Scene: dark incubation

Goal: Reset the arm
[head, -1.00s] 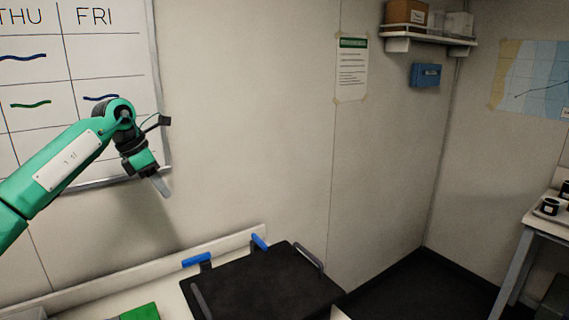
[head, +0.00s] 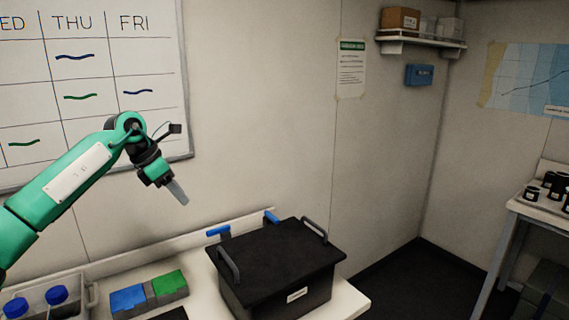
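My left arm, green with a white panel, comes in from the left. Its dark gripper (head: 177,192) hangs in the air in front of the wall, below the lower right part of the whiteboard (head: 95,75). Its pale grey finger part points down and to the right. The fingers overlap from this side, so I cannot tell whether they are apart. I see nothing held in it. It is above and to the left of the black lidded box (head: 297,293), clear of it. My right arm and gripper are not in view.
The black box with grey handles stands on a white bench (head: 345,303). Blue and green blocks (head: 148,295) and a tray of blue-capped bottles (head: 93,297) are to its left. A table (head: 540,213) with black cups stands at the far right. Dark floor is open between.

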